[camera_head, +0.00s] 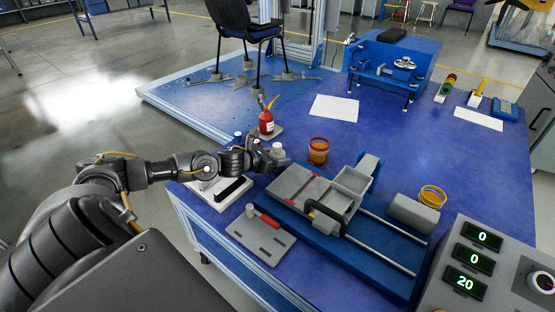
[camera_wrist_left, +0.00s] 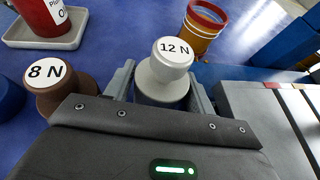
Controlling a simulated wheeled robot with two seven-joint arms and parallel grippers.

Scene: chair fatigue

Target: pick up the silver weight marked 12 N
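The silver weight marked 12 N (camera_wrist_left: 166,68) stands upright between the two fingers of my left gripper (camera_wrist_left: 161,84). In the left wrist view one finger is on each side of it, with what look like narrow gaps. In the head view the silver weight (camera_head: 278,151) shows at the tip of my left gripper (camera_head: 266,159), partly hidden by the fingers. A brown weight marked 8 N (camera_wrist_left: 58,88) stands just left of it in the wrist view, close to the left finger. My right gripper is not in view.
A red bottle (camera_head: 266,122) on a grey tray stands behind the gripper. An orange and yellow cup (camera_head: 318,151) is to the right. A grey and blue fixture with rails (camera_head: 330,205) and a plate with a red-handled tool (camera_head: 262,236) lie nearer. A blue weight (camera_wrist_left: 8,97) is far left.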

